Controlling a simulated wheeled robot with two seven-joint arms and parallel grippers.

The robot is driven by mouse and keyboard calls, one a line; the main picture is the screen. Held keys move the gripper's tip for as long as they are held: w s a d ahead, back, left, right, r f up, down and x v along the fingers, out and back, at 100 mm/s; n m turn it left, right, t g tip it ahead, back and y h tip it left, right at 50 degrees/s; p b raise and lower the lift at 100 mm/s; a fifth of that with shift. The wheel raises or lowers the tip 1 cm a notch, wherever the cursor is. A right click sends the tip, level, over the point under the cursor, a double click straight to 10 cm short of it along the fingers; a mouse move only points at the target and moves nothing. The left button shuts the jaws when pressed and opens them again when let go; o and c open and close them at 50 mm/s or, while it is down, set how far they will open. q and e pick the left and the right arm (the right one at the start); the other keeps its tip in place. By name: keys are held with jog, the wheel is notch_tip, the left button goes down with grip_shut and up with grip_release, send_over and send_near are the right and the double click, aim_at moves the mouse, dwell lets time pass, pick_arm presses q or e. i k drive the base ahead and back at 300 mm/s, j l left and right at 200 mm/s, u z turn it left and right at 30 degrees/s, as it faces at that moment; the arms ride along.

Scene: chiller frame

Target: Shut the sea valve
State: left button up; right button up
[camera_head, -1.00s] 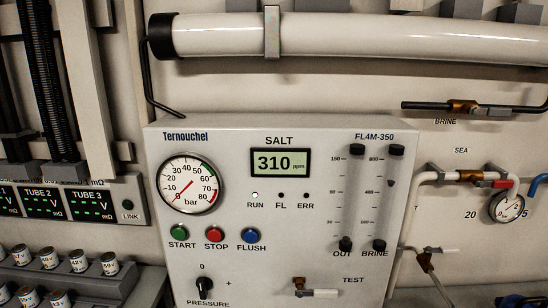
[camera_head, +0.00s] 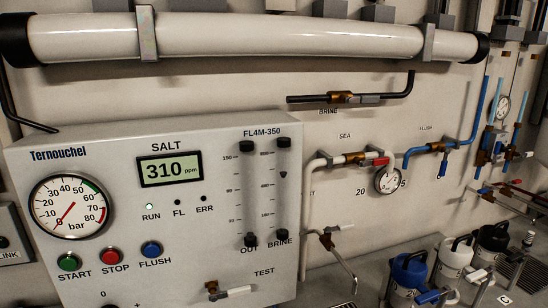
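The sea valve (camera_head: 356,157) is a brass body on a white pipe, under the label SEA, right of the control panel. Its red handle (camera_head: 377,162) lies roughly along the pipe, just above a small round gauge (camera_head: 388,180). Neither of my grippers shows in this view.
The white panel (camera_head: 222,135) reads SALT 310 ppm, with the RUN light lit. A brine valve (camera_head: 332,99) sits above the sea valve, and a flush valve (camera_head: 437,147) on a blue pipe sits to its right. Blue (camera_head: 409,272) and white (camera_head: 452,262) canisters stand below right.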

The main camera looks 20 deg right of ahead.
aim_at(385, 160)
jog(key=z, duration=1.25)
